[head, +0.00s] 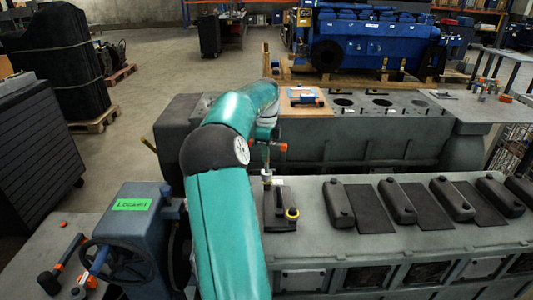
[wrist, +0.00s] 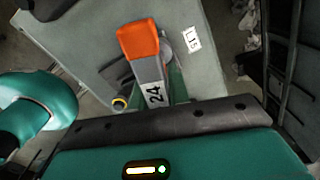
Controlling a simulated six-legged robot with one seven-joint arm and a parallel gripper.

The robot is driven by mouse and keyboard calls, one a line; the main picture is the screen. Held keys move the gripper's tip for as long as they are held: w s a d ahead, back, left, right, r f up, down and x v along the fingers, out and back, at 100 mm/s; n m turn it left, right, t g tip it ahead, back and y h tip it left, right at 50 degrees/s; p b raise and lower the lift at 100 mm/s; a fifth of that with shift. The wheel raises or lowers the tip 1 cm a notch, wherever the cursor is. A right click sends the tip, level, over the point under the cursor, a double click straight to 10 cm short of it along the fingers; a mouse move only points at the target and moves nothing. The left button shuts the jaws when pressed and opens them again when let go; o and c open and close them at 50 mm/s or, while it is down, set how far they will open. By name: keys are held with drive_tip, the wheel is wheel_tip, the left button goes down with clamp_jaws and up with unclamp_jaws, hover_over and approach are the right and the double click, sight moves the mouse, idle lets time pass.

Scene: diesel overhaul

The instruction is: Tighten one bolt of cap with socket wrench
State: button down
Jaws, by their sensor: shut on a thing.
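My gripper (head: 264,142) is shut on the socket wrench, at the end of my teal arm over the near engine block. The wrench shows its orange handle end (head: 280,146) in the head view. In the wrist view the wrench (wrist: 152,80) has an orange end and a grey body marked 24. A light metal piece (head: 266,178) stands under the wrench at the cap's far end. I cannot tell whether the socket is seated on a bolt.
Several dark covers (head: 398,202) lie along the near block to the right. A blue unit labelled Locked (head: 130,204) with a handwheel stands left. A second grey block (head: 350,135) lies behind. A hammer (head: 62,262) lies at lower left.

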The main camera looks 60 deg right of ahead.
drive_tip(key=shift+r, duration=0.6)
drive_tip(key=n, duration=0.3)
drive_tip(key=shift+n, duration=0.4)
drive_tip(key=n, duration=0.3)
drive_tip(key=shift+n, duration=0.4)
drive_tip(key=n, duration=0.4)
drive_tip(key=shift+s+n, duration=0.1)
drive_tip(key=shift+n, duration=0.2)
drive_tip(key=n, duration=1.2)
drive_tip(key=shift+n, duration=0.4)
drive_tip(key=n, duration=0.4)
drive_tip(key=shift+s, duration=0.1)
drive_tip(key=shift+n, duration=2.1)
